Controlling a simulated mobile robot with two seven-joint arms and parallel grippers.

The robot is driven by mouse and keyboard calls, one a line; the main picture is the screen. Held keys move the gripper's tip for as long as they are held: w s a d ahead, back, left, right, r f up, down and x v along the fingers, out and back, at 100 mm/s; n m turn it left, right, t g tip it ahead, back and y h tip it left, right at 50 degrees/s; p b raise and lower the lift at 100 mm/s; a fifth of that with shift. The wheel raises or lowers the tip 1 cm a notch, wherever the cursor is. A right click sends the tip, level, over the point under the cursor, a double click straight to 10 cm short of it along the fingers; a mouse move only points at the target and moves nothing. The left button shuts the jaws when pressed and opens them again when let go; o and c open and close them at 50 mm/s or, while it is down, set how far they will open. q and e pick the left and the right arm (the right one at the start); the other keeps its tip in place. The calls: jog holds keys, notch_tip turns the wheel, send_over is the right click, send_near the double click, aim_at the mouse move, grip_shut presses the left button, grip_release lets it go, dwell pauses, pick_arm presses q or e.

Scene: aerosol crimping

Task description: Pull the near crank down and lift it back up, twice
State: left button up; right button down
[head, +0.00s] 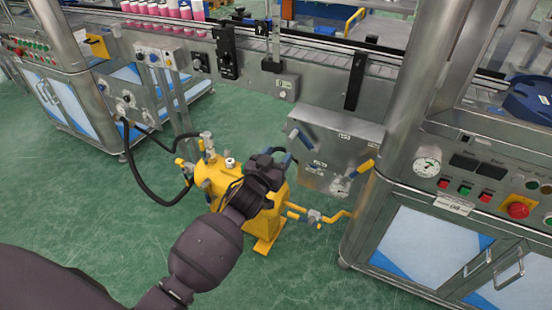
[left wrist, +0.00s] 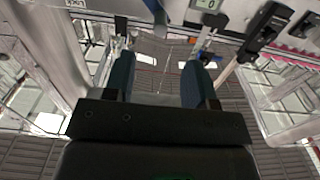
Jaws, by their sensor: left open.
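A grey metal box (head: 335,140) is mounted under the conveyor and carries handles. A blue-gripped crank-like handle (head: 299,139) sticks out from its left side. A yellow lever (head: 364,167) with a blue part is at its lower right. I cannot tell for certain which is the near crank. My left gripper (head: 273,158) is in front of the box, to the left of and below the blue handle, apart from it as far as I can tell. The left wrist view shows its two dark fingers (left wrist: 160,78) spread, with nothing held. A blue handle (left wrist: 154,6) lies beyond them.
A yellow machine (head: 213,178) with black hoses stands on the green floor behind my left arm. A steel cabinet (head: 410,238) with gauge and buttons is at the right. The conveyor carries pink cans (head: 190,12) at the back.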

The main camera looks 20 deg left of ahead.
aim_at(290, 140)
pick_arm(q)
jog(key=w+b, duration=0.1)
jog(key=w, duration=0.3)
jog(key=w+b, duration=0.1)
jog(key=w, duration=0.1)
jog(key=shift+w+d+f+b, duration=0.15)
jog(key=shift+w+f+b, duration=0.2)
jog(key=shift+w+r, duration=0.1)
jog(key=shift+w, duration=0.5)
jog(key=shift+w+r, duration=0.15)
jog(key=shift+w, duration=0.15)
pick_arm(e)
jog(key=f, duration=0.3)
jog(key=shift+s+d+g, duration=0.1)
jog(key=shift+d+g, duration=0.1)
jog(key=shift+g, duration=0.1)
